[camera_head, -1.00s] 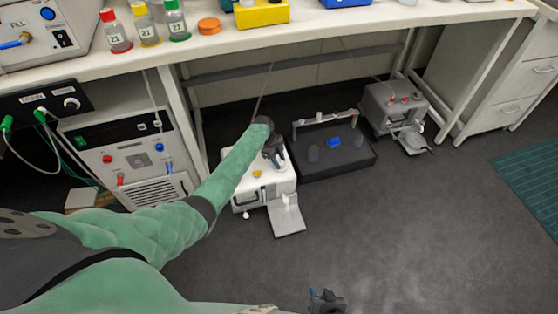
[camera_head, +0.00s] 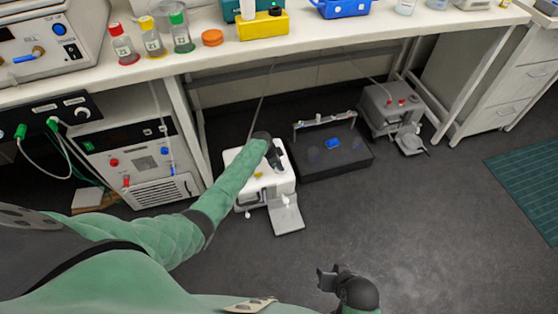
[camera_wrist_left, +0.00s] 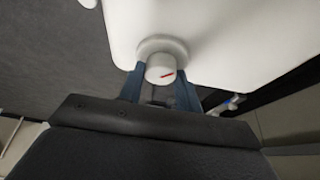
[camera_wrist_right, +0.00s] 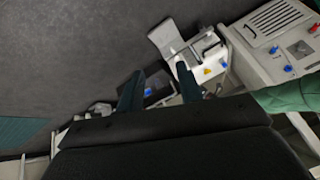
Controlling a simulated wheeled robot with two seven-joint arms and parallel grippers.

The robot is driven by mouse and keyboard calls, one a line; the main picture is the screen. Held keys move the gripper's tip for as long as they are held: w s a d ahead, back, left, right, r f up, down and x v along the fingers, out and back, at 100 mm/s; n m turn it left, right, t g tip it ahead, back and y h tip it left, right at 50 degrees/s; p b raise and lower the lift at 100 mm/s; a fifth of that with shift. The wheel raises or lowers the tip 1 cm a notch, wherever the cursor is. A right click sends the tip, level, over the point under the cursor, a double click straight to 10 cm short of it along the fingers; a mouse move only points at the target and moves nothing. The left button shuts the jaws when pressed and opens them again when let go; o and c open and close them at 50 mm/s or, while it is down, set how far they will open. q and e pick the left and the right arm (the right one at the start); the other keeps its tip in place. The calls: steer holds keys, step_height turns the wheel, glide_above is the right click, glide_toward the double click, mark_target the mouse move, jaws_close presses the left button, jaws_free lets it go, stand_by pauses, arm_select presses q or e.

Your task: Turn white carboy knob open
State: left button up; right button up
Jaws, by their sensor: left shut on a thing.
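The white carboy (camera_head: 284,187) stands on the floor under the bench, with a grey flap (camera_head: 287,220) in front of it. Its round white knob (camera_wrist_left: 160,68) carries a red mark that slants slightly in the left wrist view. My left gripper (camera_head: 274,158) is at the carboy's top. In the left wrist view its blue fingers (camera_wrist_left: 160,88) are shut on the knob, one on each side. The arm hides the knob in the head view. My right gripper (camera_head: 328,280) is open and empty above the floor; its spread fingers show in the right wrist view (camera_wrist_right: 158,88).
A dark tray (camera_head: 345,166) with a blue item sits right of the carboy. A grey box (camera_head: 385,105) stands farther right. A chiller-like unit (camera_head: 130,160) stands left, and the bench (camera_head: 280,45) overhangs. The floor in front (camera_head: 420,220) is clear.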

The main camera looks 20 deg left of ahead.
arm_select(q)
steer(key=n+p, duration=0.1)
steer(key=n+t+p, duration=0.1)
steer(key=shift+s+r+n, duration=0.1)
steer(key=shift+r+n, duration=0.15)
steer(key=shift+n, duration=0.15)
steer(key=n+y+p, duration=0.1)
steer(key=n, duration=0.1)
steer(key=n+y+p, duration=0.1)
steer(key=n+p, duration=0.1)
steer(key=shift+d+f+n+t, duration=0.1)
steer(key=shift+d+n+t, duration=0.05)
steer(key=shift+n+t, duration=0.25)
steer(key=shift+f+n+y+p, duration=0.1)
steer(key=shift+n+y+p, duration=0.35)
steer(key=shift+n, duration=0.45)
arm_select(e)
steer(key=s+d+r+g+h, duration=0.1)
steer(key=d+r, duration=0.2)
steer(key=r, duration=0.4)
steer(key=s+d+r+g+h, duration=0.1)
steer(key=s+d+r, duration=0.1)
steer(key=d+r, duration=0.2)
steer(key=shift+w+a+v, duration=0.2)
steer(key=shift+a+v, duration=0.1)
steer(key=shift+v, duration=1.4)
steer(key=shift+r+g, duration=0.15)
steer(key=shift+g, duration=0.15)
arm_select(q)
steer(key=o, duration=1)
